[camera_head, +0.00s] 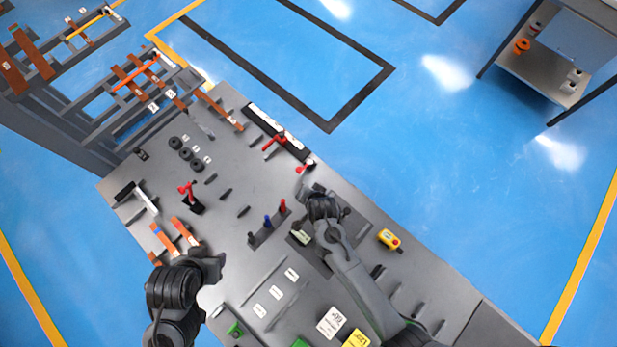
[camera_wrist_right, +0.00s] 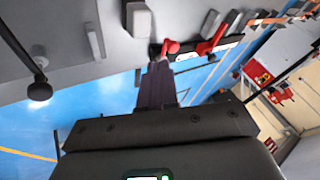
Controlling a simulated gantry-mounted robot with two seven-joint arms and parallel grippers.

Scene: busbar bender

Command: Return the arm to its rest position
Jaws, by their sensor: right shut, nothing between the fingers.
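My right arm (camera_head: 350,275) comes in from the bottom right and reaches over the grey bench. My right gripper (camera_head: 312,190) is at the bench's far right edge, close to a red-handled part (camera_head: 306,166). In the right wrist view the right gripper (camera_wrist_right: 157,80) has its dark fingers together with nothing held, and a red knob (camera_wrist_right: 170,47) shows just beyond the tips. I cannot tell whether they touch. My left gripper (camera_head: 215,265) is over the front left of the bench, and its fingers are not clear.
The grey bench (camera_head: 235,165) carries red clamps (camera_head: 187,190), a rack with blue and red handles (camera_head: 268,228) and copper bars (camera_head: 185,232). Blue floor (camera_head: 450,150) is open beyond.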

